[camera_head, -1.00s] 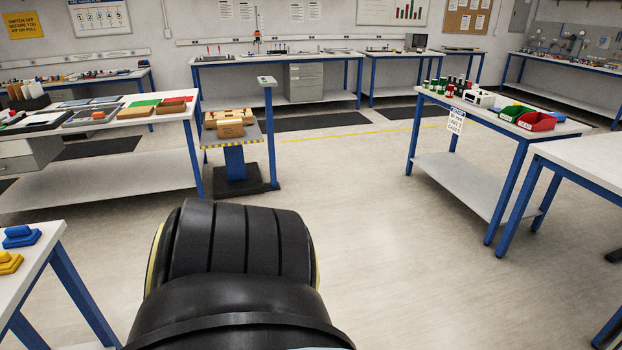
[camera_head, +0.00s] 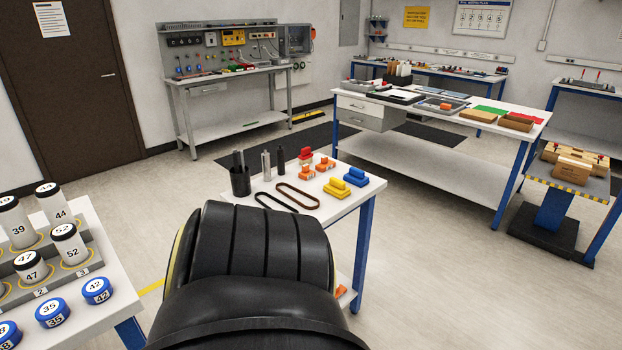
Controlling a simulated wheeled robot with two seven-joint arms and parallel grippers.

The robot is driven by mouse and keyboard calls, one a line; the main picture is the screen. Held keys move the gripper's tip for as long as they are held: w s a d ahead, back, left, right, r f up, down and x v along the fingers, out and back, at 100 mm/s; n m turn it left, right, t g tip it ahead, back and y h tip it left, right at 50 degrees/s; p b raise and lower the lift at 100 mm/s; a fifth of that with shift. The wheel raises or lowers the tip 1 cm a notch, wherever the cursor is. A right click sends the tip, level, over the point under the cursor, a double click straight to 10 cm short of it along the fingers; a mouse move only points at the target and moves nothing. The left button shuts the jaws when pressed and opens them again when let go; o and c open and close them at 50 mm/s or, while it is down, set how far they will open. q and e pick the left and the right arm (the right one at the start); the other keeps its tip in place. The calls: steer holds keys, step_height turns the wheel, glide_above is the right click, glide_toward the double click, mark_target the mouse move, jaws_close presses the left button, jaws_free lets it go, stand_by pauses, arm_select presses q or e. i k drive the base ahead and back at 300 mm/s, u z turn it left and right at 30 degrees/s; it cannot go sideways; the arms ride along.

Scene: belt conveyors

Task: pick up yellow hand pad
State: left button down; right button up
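The yellow hand pad (camera_head: 337,189) rests on a white-topped table with blue legs (camera_head: 325,208), near the table's right edge. It has a flat base with a raised grip on top. A blue hand pad (camera_head: 356,177) sits just behind and right of it. Neither of my grippers is in view, so their state does not show. A large black part of my own body fills the lower middle of the view and hides the near part of the table.
Orange blocks (camera_head: 306,172), a red piece (camera_head: 305,154), two dark belt loops (camera_head: 297,197) and a dark cup (camera_head: 240,181) share the table. A table with numbered jars (camera_head: 68,244) stands at left. A long bench (camera_head: 440,112) stands behind. Open floor lies to the right.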

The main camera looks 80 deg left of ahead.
mark_target(336, 188)
steer(key=u, duration=2.45)
